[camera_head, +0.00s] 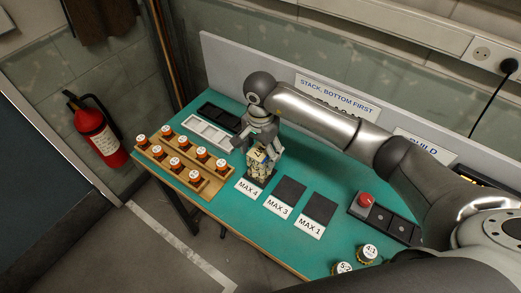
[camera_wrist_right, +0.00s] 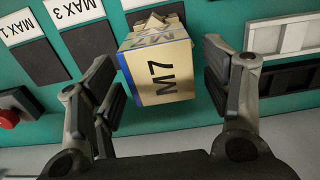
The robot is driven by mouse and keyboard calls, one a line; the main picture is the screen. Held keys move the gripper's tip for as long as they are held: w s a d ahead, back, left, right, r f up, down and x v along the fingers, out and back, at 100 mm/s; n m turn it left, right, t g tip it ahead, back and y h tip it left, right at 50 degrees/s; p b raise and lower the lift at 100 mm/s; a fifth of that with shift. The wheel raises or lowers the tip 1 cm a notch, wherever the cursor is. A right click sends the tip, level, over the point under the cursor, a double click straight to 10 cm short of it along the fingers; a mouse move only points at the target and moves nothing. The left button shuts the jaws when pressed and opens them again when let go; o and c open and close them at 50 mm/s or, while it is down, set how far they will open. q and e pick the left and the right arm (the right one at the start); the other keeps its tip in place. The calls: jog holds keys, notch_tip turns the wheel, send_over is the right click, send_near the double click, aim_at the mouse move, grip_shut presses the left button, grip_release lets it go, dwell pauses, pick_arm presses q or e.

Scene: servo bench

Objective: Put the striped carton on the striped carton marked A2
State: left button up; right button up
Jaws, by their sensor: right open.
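A cream carton marked M7 (camera_wrist_right: 160,72) fills the middle of the right wrist view, between the fingers of my right gripper (camera_wrist_right: 165,85). Part of another pale carton (camera_wrist_right: 153,22) shows just behind it. In the head view the cartons (camera_head: 262,158) appear stacked on the dark pad labelled MAX 4, with my right gripper (camera_head: 262,140) over them. The gripper is open, with visible gaps between its fingers and the M7 carton. I cannot read an A2 mark, and I cannot tell which carton is striped. My left gripper is not in view.
Empty dark pads by the MAX 3 (camera_head: 277,208) and MAX 1 (camera_head: 309,226) labels lie to the right. A red button (camera_head: 366,199) and two loose jars are at right.

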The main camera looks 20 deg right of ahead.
aim_at(261, 152)
jog(key=shift+r, duration=0.25)
jog(key=shift+w+r, duration=0.1)
jog(key=shift+r, duration=0.15)
notch_tip(261, 152, up, 11)
jog(key=b, duration=0.4)
jog(key=shift+r, duration=0.2)
